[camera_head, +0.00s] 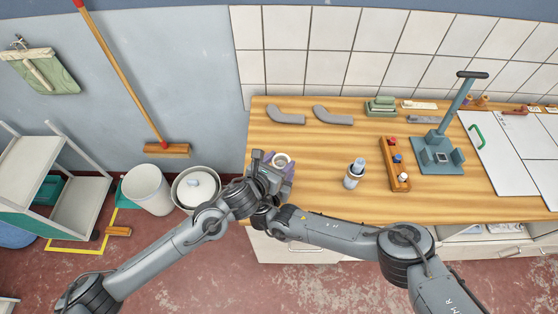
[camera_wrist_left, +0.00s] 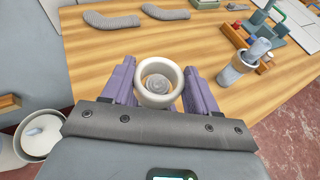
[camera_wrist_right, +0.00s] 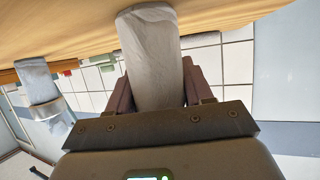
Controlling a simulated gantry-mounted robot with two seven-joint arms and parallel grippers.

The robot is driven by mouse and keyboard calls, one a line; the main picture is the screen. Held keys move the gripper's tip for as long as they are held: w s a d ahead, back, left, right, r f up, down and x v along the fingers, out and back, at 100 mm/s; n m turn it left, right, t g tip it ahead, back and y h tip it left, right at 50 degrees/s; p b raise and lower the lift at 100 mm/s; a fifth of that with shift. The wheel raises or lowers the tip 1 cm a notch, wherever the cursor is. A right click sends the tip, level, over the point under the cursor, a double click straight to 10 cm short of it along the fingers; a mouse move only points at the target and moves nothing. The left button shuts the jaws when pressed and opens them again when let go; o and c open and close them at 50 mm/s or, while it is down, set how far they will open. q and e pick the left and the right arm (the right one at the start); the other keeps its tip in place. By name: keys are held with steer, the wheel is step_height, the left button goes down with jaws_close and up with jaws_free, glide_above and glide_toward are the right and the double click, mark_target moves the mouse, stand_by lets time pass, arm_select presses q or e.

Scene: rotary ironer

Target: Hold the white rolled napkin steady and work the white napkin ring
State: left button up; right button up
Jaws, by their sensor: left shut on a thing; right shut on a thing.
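The white napkin ring (camera_wrist_left: 142,90) sits between the purple fingers of my left gripper (camera_wrist_left: 160,88), which is shut on it. In the head view the ring (camera_head: 288,157) shows above the table's left front part. The spiral end of the white rolled napkin (camera_wrist_left: 157,83) shows through the ring's opening; whether the ring is around it or just above it I cannot tell. In the right wrist view the napkin (camera_wrist_right: 150,50) runs between the fingers of my right gripper (camera_wrist_right: 156,88), which is shut on it. In the head view the left gripper mostly hides the right gripper and the napkin.
A wooden block with coloured knobs (camera_head: 388,165) and a blue-grey stand (camera_head: 440,150) are farther right. Two grey curved pieces (camera_head: 287,117) lie at the back.

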mark_target(279, 166)
arm_select(q)
steer(key=shift+f, duration=0.25)
stand_by(0.4)
steer(key=shift+s+a+f, duration=0.1)
steer(key=shift+a+f, duration=0.05)
steer(key=shift+f, duration=1.5)
steer(key=o, duration=1.3)
steer(key=shift+f, duration=0.1)
steer(key=shift+d+r, duration=0.2)
steer(key=shift+r, duration=5.95)
